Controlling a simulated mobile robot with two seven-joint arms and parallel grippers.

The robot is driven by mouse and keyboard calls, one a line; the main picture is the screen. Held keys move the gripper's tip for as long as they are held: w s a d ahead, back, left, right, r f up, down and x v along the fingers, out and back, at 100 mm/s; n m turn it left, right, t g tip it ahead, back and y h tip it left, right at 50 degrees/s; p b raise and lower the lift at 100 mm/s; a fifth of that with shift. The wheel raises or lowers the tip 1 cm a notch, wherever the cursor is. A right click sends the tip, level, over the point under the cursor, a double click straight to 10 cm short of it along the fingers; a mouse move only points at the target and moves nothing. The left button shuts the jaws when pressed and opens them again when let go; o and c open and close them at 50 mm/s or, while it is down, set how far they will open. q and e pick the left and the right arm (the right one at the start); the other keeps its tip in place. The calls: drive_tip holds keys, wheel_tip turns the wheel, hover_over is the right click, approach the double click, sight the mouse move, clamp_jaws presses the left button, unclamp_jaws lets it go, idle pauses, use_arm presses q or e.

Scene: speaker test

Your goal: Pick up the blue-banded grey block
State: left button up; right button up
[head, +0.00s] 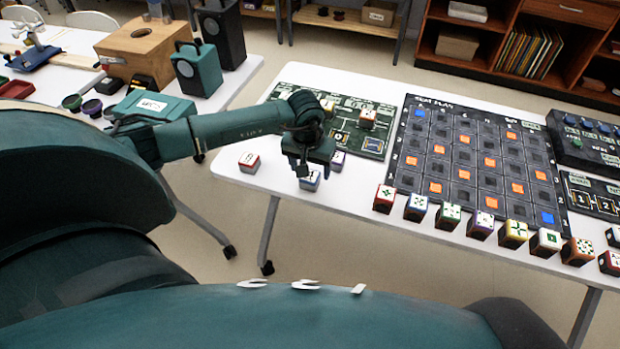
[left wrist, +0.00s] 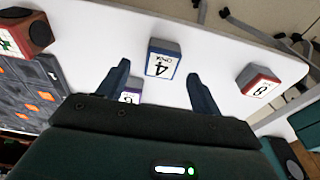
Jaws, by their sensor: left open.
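The blue-banded grey block (head: 311,182) sits on the white table near its front edge. In the left wrist view its white label reads 4 inside a blue border, and grey sides show on the block (left wrist: 164,60). My left gripper (head: 304,168) is above this block and partly covers it in the head view. In the left wrist view the two fingers of the gripper (left wrist: 158,75) stand apart, with the block between and slightly beyond them. The fingers do not appear to touch it. My right gripper is not in view.
A red-banded block (head: 249,162) stands to the left, and a purple-banded block (head: 338,160) stands close behind on the right. A dark board with a grid (head: 480,160) lies to the right, with several coloured blocks along its front. A green board (head: 375,140) lies behind.

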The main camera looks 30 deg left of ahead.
sight(310, 180)
use_arm(q)
drive_tip(key=f, duration=0.4)
drive_tip(key=shift+w+a+f, duration=0.15)
drive_tip(key=shift+w+a, duration=0.1)
drive_tip(key=shift+w, duration=0.05)
drive_tip(key=shift+c, duration=0.2)
drive_tip(key=c, duration=1)
